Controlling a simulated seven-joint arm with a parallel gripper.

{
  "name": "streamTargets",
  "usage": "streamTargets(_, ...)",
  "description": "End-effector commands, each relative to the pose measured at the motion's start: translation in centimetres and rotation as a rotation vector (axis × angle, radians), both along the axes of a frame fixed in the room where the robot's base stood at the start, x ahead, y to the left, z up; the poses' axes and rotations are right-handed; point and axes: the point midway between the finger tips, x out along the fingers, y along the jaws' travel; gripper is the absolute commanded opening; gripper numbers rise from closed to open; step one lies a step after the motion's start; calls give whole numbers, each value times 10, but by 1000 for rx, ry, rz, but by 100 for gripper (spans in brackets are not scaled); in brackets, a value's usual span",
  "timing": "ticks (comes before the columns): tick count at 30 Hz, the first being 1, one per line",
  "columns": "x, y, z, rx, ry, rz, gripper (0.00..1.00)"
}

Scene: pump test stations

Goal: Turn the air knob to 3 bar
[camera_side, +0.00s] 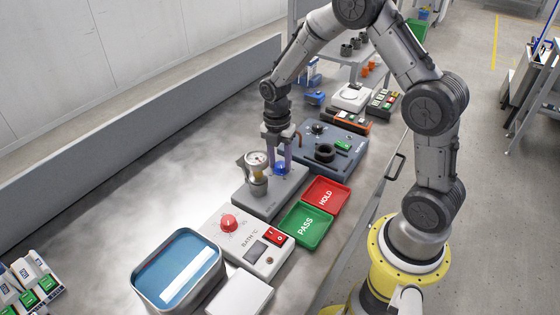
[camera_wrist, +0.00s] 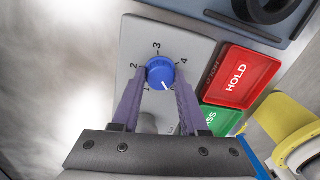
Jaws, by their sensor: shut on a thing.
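The blue air knob (camera_wrist: 160,74) sits on a grey panel (camera_wrist: 128,45) with the numbers 1 to 4 around it. A short white mark on the knob points down and slightly right in the wrist view, away from the 3 at the top. My gripper (camera_wrist: 160,82) is shut on the knob, one purple finger on each side. In the side view, the knob (camera_side: 281,169) shows under my gripper (camera_side: 279,164). A round gauge (camera_side: 257,159) stands on the same station; its reading is too small to tell.
A red HOLD tray (camera_side: 343,190) and a green PASS tray (camera_side: 297,241) lie beside the station. A bath control box (camera_side: 222,246) with a red knob and a water bath (camera_side: 140,283) stand nearer the camera. A blue-grey station (camera_side: 345,165) is behind.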

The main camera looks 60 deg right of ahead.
Motion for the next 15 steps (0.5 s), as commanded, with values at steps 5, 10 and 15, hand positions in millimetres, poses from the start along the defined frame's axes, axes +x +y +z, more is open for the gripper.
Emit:
streamTargets(5, 0, 0, 1, 1, 0, -139, 0)
streamTargets(10, 0, -1, 1, 0, 0, -298, 0)
streamTargets(15, 1, -1, 1, 0, -1, -461, 0)
